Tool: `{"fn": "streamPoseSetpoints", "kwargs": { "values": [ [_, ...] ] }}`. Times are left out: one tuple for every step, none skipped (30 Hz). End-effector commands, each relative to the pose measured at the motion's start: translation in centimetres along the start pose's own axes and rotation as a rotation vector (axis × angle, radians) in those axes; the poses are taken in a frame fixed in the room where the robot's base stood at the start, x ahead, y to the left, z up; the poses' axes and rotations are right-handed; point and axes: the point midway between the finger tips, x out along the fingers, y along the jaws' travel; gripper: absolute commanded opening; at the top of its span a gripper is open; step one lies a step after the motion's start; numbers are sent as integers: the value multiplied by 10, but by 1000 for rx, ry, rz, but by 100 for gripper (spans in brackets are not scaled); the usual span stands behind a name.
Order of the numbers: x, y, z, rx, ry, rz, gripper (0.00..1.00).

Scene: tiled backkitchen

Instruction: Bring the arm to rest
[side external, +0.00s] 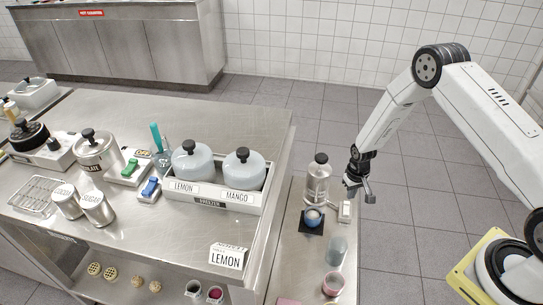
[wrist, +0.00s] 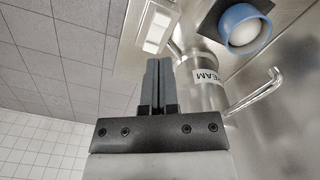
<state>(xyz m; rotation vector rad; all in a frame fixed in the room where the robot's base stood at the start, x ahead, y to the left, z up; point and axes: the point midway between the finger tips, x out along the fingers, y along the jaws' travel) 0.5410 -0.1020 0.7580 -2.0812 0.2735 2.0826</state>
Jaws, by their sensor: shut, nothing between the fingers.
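Cups (side external: 337,248) stand in front. The steel table (side external: 150,240) at left holds LEMON and MANGO jars (side external: 237,170). Tiled floor (side external: 415,225) right of the narrow counter is clear.

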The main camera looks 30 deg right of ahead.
Motion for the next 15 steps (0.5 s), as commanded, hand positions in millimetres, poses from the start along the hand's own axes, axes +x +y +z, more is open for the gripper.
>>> {"fn": "streamPoseSetpoints", "kwargs": {
  "values": [
    [0,0,0,0,0,0,0],
    [0,0,0,0,0,0,0],
    [0,0,0,0,0,0,0],
    [0,0,0,0,0,0,0],
    [0,0,0,0,1,0,0],
    [-1,0,0,-1,1,0,0],
    [-2,-1,0,-1,2,0,0],
    [-4,-1,-1,-2,3,0,0],
    [-7,-2,-1,-4,6,0,0],
    [-9,-2,-1,-6,8,0,0],
    [-12,-3,-1,-8,9,0,0],
    [-17,-4,-1,-11,12,0,0],
    [-22,-6,-1,-14,15,-1,0],
    [-26,-7,-1,-17,18,-1,0],
    [-34,-9,0,-23,23,-1,0]
  ]
}}
